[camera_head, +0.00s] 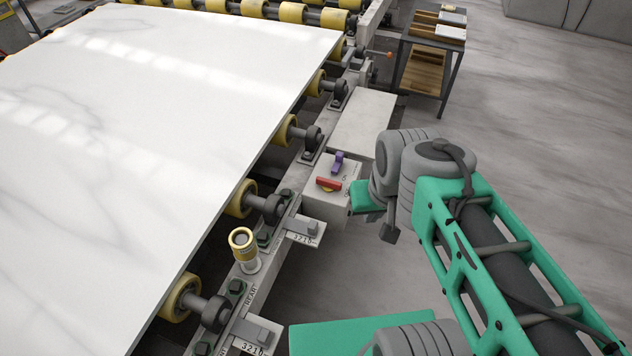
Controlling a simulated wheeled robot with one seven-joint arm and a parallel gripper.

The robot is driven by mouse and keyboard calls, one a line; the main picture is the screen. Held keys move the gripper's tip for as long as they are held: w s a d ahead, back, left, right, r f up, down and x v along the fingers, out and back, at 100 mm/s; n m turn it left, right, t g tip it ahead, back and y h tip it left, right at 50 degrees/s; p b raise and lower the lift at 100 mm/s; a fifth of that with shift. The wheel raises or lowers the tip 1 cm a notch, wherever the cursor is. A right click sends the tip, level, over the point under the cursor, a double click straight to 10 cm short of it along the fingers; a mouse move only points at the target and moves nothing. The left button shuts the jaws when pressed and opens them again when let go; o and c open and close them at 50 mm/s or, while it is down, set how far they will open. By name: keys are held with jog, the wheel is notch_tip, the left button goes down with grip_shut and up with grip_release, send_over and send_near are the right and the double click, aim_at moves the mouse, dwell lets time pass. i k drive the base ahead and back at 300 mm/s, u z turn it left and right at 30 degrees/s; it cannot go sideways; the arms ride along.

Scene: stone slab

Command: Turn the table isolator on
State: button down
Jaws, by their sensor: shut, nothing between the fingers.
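The table isolator (315,200) is a pale grey box on the side of the roller table. On its top is a red rotary handle (328,184) over a yellow plate, lying roughly crosswise in the picture. A small purple part (338,162) stands just behind the handle, with tiny lettering beside it that is hard to read. My gripper (390,234) is just right of the box, below my grey wrist, apart from the handle. It is shut and holds nothing; the wrist partly hides it.
A large white stone slab (150,110) lies on yellow rollers at the left. A yellow-topped post (242,242) rises from the rail in front of the box. A pale cover (362,122) lies behind the box. A small shelf cart (430,55) stands at back right. The floor to the right is clear.

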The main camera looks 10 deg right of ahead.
aim_at(328, 184)
jog(key=z, duration=0.35)
jog(key=k, duration=1.2)
jog(key=z, duration=0.05)
jog(key=i, duration=0.5)
jog(key=u, duration=0.7)
jog(key=i, duration=1.05)
jog(key=z, duration=0.05)
